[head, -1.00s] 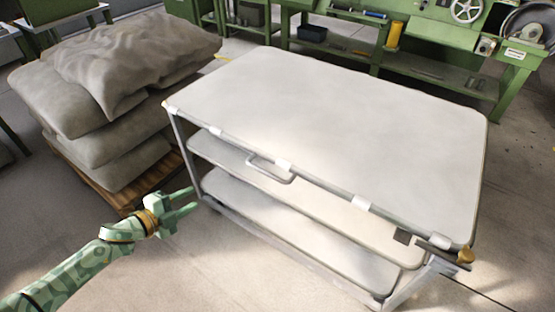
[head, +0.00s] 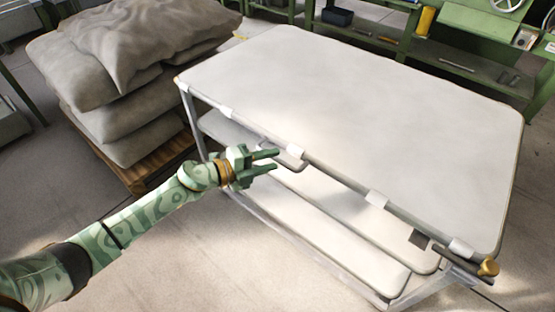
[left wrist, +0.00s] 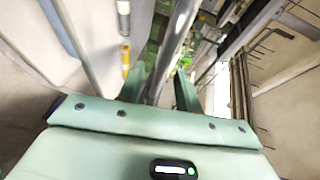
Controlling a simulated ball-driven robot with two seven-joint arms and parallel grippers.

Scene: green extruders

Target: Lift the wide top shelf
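The wide top shelf (head: 360,115) is a pale flat panel on a metal-framed trolley. White clips sit along its front rail (head: 335,178), and a small loop handle (head: 296,168) is at that rail, left of its middle. My left gripper (head: 277,160) is open in the head view, its two fingers pointing right towards the handle and overlapping it in the picture. I cannot tell whether they touch. In the left wrist view, the open fingers (left wrist: 159,88) show with a grey metal bar (left wrist: 175,45) between or beyond them. My right gripper is not in view.
Two lower shelves (head: 345,245) sit under the top one. Grey sacks (head: 120,60) are stacked on a wooden pallet (head: 160,168) at the left. Green machine benches (head: 465,65) stand behind. The floor at front left (head: 190,265) is clear.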

